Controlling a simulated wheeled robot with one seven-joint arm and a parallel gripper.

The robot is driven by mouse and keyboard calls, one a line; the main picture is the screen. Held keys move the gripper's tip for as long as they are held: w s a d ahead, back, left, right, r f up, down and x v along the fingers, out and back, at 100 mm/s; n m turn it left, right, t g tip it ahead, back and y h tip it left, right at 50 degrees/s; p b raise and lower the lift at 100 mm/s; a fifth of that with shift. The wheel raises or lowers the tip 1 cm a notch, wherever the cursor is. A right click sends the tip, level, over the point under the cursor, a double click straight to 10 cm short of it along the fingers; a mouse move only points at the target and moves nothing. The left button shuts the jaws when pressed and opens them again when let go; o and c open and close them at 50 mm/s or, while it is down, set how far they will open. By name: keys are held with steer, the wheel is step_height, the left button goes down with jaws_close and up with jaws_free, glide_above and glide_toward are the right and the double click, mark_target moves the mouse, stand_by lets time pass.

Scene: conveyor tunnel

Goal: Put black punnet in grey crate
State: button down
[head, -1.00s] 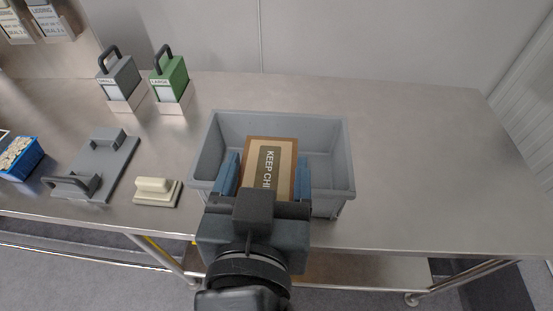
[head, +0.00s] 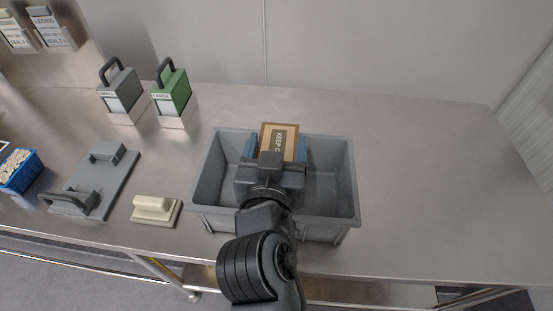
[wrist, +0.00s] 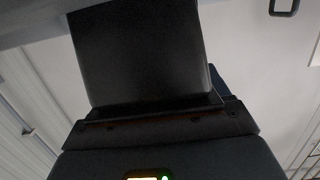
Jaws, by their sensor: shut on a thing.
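The grey crate (head: 338,200) stands on the steel table near its front edge. My gripper (head: 275,149) is over the crate, its blue fingers shut on either side of the punnet (head: 279,130). The punnet's top shows a brown border and a label reading "KEEP C", partly covered by my gripper. In the wrist view a black face (wrist: 140,55), which looks like the punnet's side, fills the upper middle. The punnet overlaps the crate's far wall in the head view; its underside is hidden, and I cannot tell whether it touches the crate.
A cream-handled block (head: 156,209) and a grey board with handles (head: 92,180) lie left of the crate. A blue tub (head: 20,172) is at far left. Grey (head: 121,90) and green (head: 172,92) handled blocks stand behind. The table right of the crate is clear.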

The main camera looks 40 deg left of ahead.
step_height(320, 180, down, 4)
steer(key=shift+f, duration=0.1)
stand_by(0.4)
steer(key=shift+f+b, duration=0.25)
steer(key=shift+b, duration=0.25)
steer(key=shift+f+b, duration=0.3)
steer(key=shift+b, duration=0.05)
jaws_free()
